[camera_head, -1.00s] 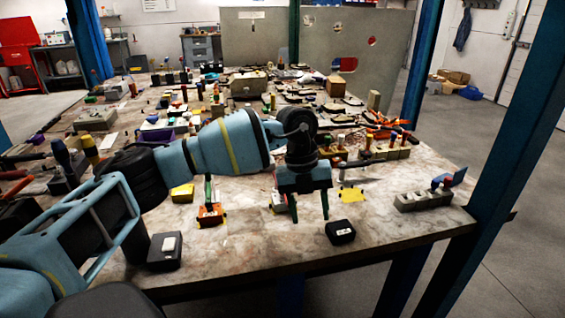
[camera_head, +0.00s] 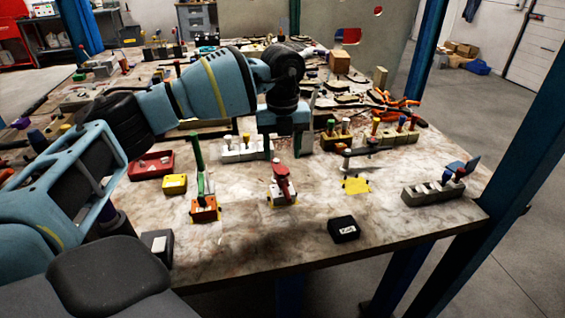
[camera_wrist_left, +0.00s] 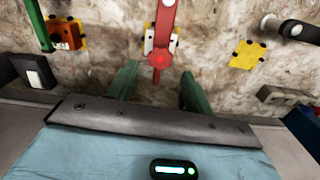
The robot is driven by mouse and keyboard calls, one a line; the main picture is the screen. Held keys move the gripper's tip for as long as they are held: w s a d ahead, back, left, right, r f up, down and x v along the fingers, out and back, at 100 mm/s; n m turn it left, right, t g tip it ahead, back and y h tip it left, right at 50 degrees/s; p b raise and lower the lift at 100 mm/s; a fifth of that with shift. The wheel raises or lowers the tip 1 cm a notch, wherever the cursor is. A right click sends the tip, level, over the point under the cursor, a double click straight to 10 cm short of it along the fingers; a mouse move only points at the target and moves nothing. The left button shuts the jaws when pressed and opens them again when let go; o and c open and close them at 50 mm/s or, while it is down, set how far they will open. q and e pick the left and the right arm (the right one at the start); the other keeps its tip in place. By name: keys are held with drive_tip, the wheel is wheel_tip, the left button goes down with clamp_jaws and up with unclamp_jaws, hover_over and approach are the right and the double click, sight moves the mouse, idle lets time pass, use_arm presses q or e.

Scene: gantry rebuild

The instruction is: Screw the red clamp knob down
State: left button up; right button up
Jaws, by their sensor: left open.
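The red clamp (camera_head: 282,188) stands on a yellow-marked base near the middle of the table's front part. In the left wrist view its red arm (camera_wrist_left: 163,35) points towards my gripper and ends in a round red knob (camera_wrist_left: 160,60). My left gripper (camera_head: 287,150) is open and empty, above and behind the clamp in the head view. In the left wrist view its two green fingers (camera_wrist_left: 159,70) are spread to either side of the knob's line, with no contact visible. My right gripper is not in view.
A green-handled orange clamp (camera_head: 204,208) stands left of the red one. A black box (camera_head: 343,229) is near the front edge. A grey slotted block (camera_head: 433,192) sits at right. Blue posts flank the table.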

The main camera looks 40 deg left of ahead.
sight(282, 170)
use_arm(q)
wheel_tip(282, 170, down, 4)
drive_tip(key=shift+r, duration=0.1)
drive_tip(key=shift+f, duration=0.2)
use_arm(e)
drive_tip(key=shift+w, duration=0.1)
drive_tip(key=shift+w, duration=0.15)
use_arm(q)
drive_tip(key=c, duration=0.8)
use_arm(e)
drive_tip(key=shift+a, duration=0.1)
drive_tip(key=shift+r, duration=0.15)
